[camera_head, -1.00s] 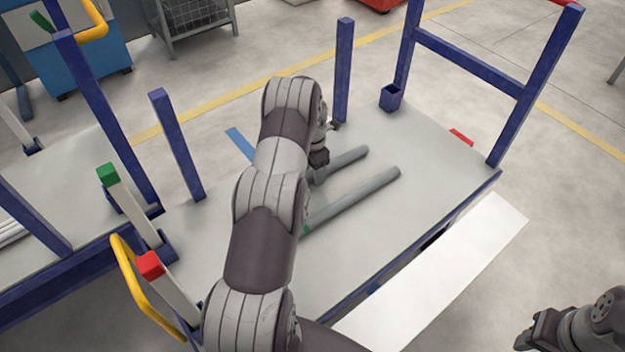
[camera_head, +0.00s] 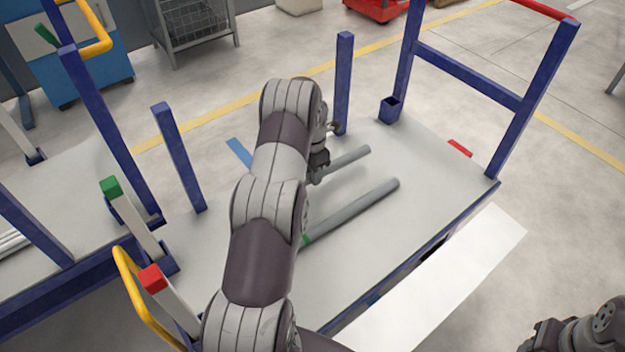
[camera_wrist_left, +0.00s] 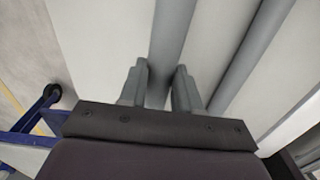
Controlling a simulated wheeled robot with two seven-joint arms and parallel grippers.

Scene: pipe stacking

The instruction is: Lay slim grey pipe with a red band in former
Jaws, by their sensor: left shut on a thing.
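My left gripper (camera_head: 318,166) is shut on a slim grey pipe (camera_head: 350,158), held over the cart deck; my arm hides its near part. In the left wrist view the held pipe (camera_wrist_left: 174,40) runs between the two fingers. No red band shows on its visible part. A second grey pipe (camera_head: 355,208) with a green band (camera_head: 306,239) lies beside it on the deck; it also shows in the left wrist view (camera_wrist_left: 250,50). My right gripper (camera_head: 540,338) is at the lower right corner, cut off, its jaws unclear. I cannot make out which part is the former.
The grey cart deck (camera_head: 420,160) has blue posts (camera_head: 344,85) and a blue end frame (camera_head: 470,70). A red-capped post (camera_head: 152,279) and a green-capped post (camera_head: 110,186) stand left. A white panel (camera_head: 440,285) runs along the front.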

